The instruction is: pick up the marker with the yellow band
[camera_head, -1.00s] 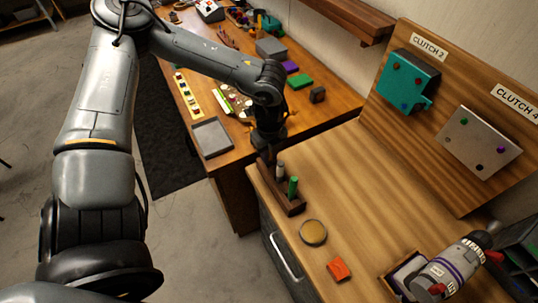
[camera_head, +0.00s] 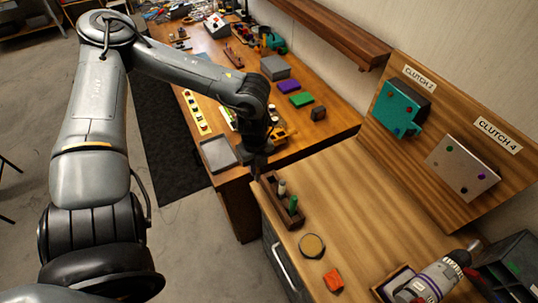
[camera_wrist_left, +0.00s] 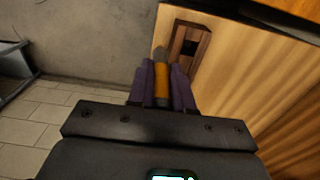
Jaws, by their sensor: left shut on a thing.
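My left gripper (camera_head: 258,168) is just beyond the far end of the wooden marker holder (camera_head: 270,205) in the head view. In the left wrist view its purple fingers (camera_wrist_left: 163,82) are shut on a grey marker with a yellow band (camera_wrist_left: 161,68). The holder (camera_wrist_left: 206,48) shows beyond the fingers there, with a dark opening. The held marker cannot be made out in the head view. A green marker (camera_head: 293,204) and a grey one (camera_head: 282,187) stand in the holder. My right gripper is not in view.
A round tan-topped object (camera_head: 312,246) and an orange-red block (camera_head: 334,281) lie on the bench near the holder. A drill-like tool (camera_head: 438,281) is at bottom right. The board with the clutch labels (camera_head: 465,110) stands behind. The bench middle is clear.

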